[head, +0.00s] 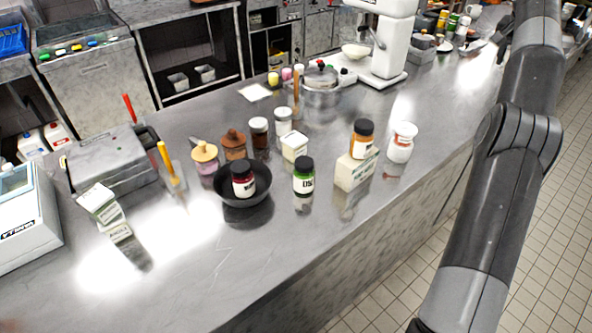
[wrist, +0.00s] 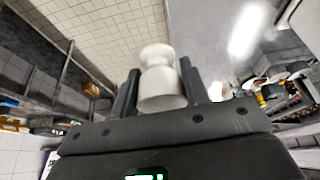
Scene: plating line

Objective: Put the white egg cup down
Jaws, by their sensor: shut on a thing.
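The white egg cup (wrist: 160,88) is between the two dark fingers of my gripper (wrist: 158,82) in the wrist view. It has a narrow waist between two wider ends. My gripper is shut on it. The floor tiles and a blurred room show behind the cup, with no surface seen touching it. In the head view my arm runs down the right side, and neither my gripper nor the held cup shows there.
The steel counter (head: 190,270) has clear room at its front left. A black bowl (head: 260,198) with a dark-lidded jar, a green jar (head: 303,178), a cream box (head: 346,176) and a white jar (head: 402,145) stand mid-counter. A pot (head: 322,92) and white mixer (head: 394,50) stand farther back.

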